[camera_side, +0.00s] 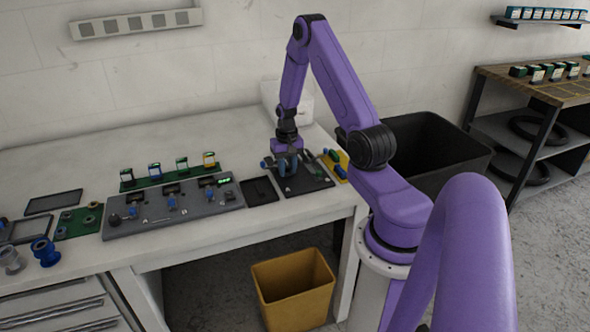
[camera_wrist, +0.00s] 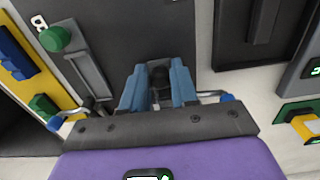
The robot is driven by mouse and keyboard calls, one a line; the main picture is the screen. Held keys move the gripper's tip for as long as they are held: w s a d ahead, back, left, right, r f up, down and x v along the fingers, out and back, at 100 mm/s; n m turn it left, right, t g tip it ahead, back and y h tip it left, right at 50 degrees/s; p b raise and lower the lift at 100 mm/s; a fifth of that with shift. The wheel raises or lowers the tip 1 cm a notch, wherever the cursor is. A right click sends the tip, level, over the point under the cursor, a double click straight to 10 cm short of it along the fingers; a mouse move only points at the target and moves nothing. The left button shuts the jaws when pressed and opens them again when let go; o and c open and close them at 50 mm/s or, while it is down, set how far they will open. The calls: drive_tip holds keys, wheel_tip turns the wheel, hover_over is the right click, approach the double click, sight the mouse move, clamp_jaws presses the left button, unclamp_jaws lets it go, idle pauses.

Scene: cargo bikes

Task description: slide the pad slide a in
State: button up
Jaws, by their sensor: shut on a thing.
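A dark grey plate (camera_side: 318,182) lies near the table's right end, and it fills the upper middle of the wrist view (camera_wrist: 120,40). My gripper (camera_side: 287,168) is low over this plate, pointing down. In the wrist view its two blue fingers (camera_wrist: 160,85) are shut on a dark rounded knob (camera_wrist: 160,72), which looks like pad slide a. The fingers hide most of it and its track, so I cannot tell how far in it is. A green knob (camera_wrist: 54,38) sits at the top of a grey slot to the left, apart from the fingers.
A yellow tray (camera_side: 342,172) with green and blue pieces lies right of the plate. A black tray (camera_side: 260,191) and a grey panel (camera_side: 140,222) with several knobs lie to its left. A large black bin (camera_side: 440,150) stands beyond the table's right end.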

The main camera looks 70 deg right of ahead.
drive_tip(key=shift+w+d, duration=0.95)
drive_tip(key=shift+w, duration=0.1)
drive_tip(key=o, duration=0.6)
drive_tip(key=shift+w+r, duration=0.15)
drive_tip(key=shift+r, duration=0.4)
drive_tip(key=shift+s+r, duration=0.2)
drive_tip(key=shift+r, duration=1.5)
drive_tip(key=s+a+r, duration=0.2)
drive_tip(key=s+a, duration=0.1)
drive_tip(key=s+a+r, duration=0.1)
drive_tip(key=shift+s+a, duration=0.15)
drive_tip(key=shift+s, duration=0.05)
